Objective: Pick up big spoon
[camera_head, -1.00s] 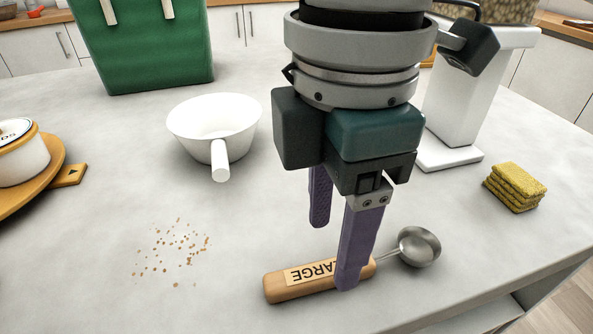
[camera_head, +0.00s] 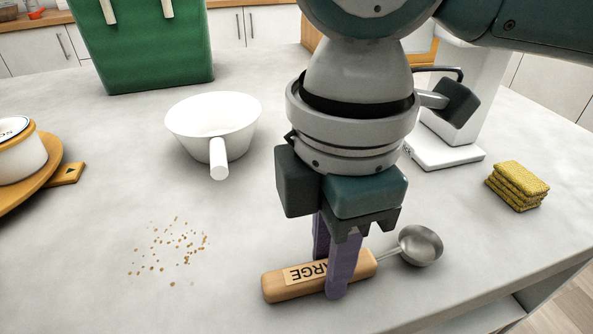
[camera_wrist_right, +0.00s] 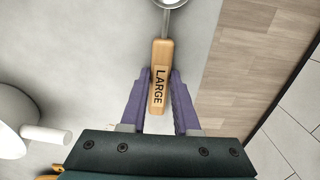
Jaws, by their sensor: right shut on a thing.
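The big spoon has a wooden handle (camera_head: 292,285) marked LARGE and a round metal bowl (camera_head: 420,245). It lies on the counter near its front edge, bowl to the right. My right gripper (camera_head: 335,285) points down over the handle, with one purple finger in front of it and one behind. In the right wrist view the handle (camera_wrist_right: 160,75) lies between the two fingers (camera_wrist_right: 159,95), and the gripper is shut on it. The spoon still appears to rest on the counter. My left gripper is not in view.
A white pan (camera_head: 213,120) with its handle toward me stands behind left. Crumbs (camera_head: 172,250) lie left of the spoon. A yellow sponge stack (camera_head: 517,186) sits at right. A green bag (camera_head: 145,50), a white appliance (camera_head: 445,150) and a wooden plate with a cup (camera_head: 20,155) stand around.

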